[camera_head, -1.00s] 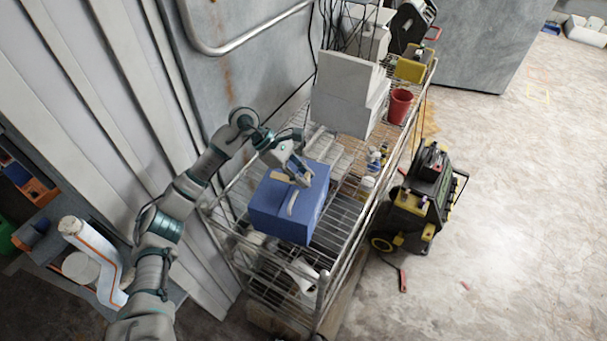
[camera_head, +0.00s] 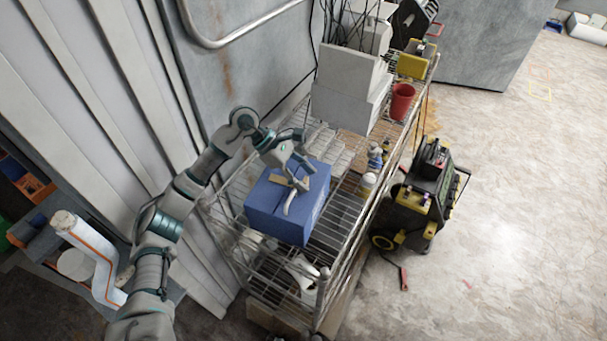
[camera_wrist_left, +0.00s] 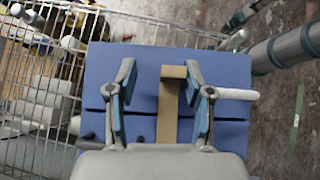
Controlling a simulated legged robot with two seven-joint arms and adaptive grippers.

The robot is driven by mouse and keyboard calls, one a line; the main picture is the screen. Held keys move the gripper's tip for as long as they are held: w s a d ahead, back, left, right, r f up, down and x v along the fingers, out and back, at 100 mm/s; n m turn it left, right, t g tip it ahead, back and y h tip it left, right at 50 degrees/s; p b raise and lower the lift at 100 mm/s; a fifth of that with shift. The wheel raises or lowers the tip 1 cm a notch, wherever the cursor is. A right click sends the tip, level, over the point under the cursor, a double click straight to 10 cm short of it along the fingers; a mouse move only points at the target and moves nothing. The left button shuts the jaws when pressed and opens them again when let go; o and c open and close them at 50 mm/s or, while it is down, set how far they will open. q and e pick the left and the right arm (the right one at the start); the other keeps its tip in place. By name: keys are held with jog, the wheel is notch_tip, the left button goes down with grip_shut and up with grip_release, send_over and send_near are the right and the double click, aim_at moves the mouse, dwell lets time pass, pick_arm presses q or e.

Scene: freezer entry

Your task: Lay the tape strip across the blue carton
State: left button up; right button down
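The blue carton (camera_head: 275,213) stands on the wire rack in the head view and fills the middle of the left wrist view (camera_wrist_left: 230,70). The tape strip (camera_wrist_left: 168,112) is a narrow tan band on or just over the carton top, with a short bend at its far end. My left gripper (camera_wrist_left: 161,75) is open over the carton, its fingers on either side of the strip. The strip lies nearer the right finger; whether they touch is unclear. In the head view the left gripper (camera_head: 290,186) partly covers the carton top. My right gripper is not in view.
The wire rack (camera_head: 340,215) also holds white boxes (camera_head: 345,90), a red cup (camera_head: 402,100) and small bottles (camera_head: 368,182). A black and yellow machine (camera_head: 415,210) stands right of it. Corrugated wall panels are at left. Open floor lies to the right.

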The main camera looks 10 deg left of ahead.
pick_arm(q)
jog(key=shift+r, duration=0.1)
jog(key=v, duration=1.2)
jog(key=shift+w, duration=0.1)
